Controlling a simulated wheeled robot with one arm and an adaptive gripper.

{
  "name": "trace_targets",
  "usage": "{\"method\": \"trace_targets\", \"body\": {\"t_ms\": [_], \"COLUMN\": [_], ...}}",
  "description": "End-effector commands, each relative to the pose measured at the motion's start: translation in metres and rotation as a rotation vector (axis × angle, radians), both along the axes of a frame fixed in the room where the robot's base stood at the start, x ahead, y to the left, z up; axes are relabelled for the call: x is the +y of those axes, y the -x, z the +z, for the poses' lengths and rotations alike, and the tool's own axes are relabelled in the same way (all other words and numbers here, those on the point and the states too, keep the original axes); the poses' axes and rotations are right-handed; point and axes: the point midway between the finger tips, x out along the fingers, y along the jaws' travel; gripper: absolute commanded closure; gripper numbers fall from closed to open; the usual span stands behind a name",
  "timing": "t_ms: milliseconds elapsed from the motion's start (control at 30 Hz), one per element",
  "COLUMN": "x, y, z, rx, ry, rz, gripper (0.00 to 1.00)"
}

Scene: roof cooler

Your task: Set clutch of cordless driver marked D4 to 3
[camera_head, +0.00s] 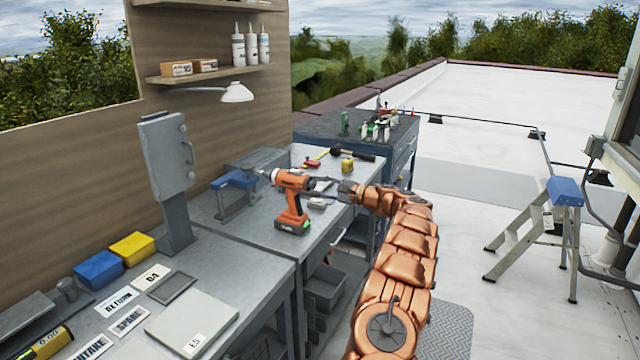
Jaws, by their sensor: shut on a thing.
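An orange and black cordless driver (291,201) stands upright on its battery on the grey bench, with its nose pointing left. Its clutch ring and any numbers are too small to read, and I see no D4 mark on its body. My gripper (316,184) reaches in from the right, its dark fingers at the upper right side of the driver's body. It is shut on the driver; the exact part between the fingers is hard to make out. A card that seems to read D4 (152,278) lies on the front bench.
A blue and grey clamp-like stand (235,188) is left of the driver's nose. A grey upright post box (167,155) stands nearer. Blue (99,269) and yellow (132,248) bins, label cards and a pale plate (190,322) lie on the front bench. A stepladder (540,235) stands right.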

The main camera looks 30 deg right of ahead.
Motion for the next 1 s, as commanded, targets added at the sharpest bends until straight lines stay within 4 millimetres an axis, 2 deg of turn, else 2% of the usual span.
{"method": "trace_targets", "body": {"t_ms": [700,733,933,1000], "x": [-0.0009,-0.0009,-0.0007,-0.0005], "y": [0.0003,0.0003,0.0002,0.0001], "z": [-0.0003,-0.0004,-0.0004,-0.0006], "rx": [0.039,0.039,0.039,0.039], "ry": [-0.065,-0.065,-0.065,-0.065], "rz": [-0.001,-0.002,-0.001,-0.001], "gripper": [1.00,0.67,0.46,0.43]}}
